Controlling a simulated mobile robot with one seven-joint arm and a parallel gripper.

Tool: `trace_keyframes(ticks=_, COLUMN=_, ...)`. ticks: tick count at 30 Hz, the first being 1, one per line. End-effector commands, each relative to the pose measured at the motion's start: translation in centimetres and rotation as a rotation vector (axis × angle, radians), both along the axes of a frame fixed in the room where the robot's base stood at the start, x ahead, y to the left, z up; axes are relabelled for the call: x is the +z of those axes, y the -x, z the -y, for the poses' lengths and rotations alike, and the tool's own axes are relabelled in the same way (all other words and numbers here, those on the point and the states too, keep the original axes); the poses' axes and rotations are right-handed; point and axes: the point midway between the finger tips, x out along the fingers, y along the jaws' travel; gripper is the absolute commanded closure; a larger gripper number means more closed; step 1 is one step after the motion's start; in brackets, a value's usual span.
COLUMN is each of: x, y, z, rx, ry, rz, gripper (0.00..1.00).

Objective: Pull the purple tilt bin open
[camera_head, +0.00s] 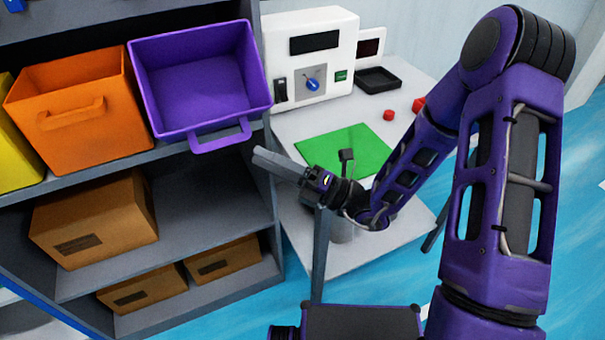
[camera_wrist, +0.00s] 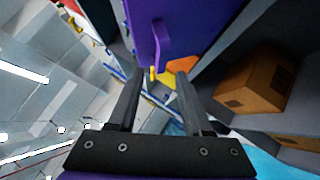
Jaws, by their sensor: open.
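The purple tilt bin (camera_head: 196,88) is on the upper shelf in the head view. It leans forward, with its open top and empty inside showing. Its handle (camera_head: 222,138) juts from the lower front edge. My gripper (camera_head: 260,160) is open and empty, just right of and a little below the handle, apart from it. In the wrist view the purple bin (camera_wrist: 190,22) fills the top middle, and its handle (camera_wrist: 162,42) stands out just beyond the gap between my open fingertips (camera_wrist: 159,80). Nothing is between the fingers.
An orange bin (camera_head: 80,113) and a yellow bin (camera_head: 14,145) stand left of the purple one. Cardboard boxes (camera_head: 95,220) sit on lower shelves. A white table (camera_head: 295,128) at right holds a white device (camera_head: 325,85), a green mat (camera_head: 345,150) and red cubes (camera_head: 388,115).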

Motion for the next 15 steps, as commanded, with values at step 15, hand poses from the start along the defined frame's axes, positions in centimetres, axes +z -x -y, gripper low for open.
trace_keyframes(ticks=15, x=-2.8, y=1.6, z=7.3, rx=-0.001, ry=0.000, rz=0.000, gripper=0.50)
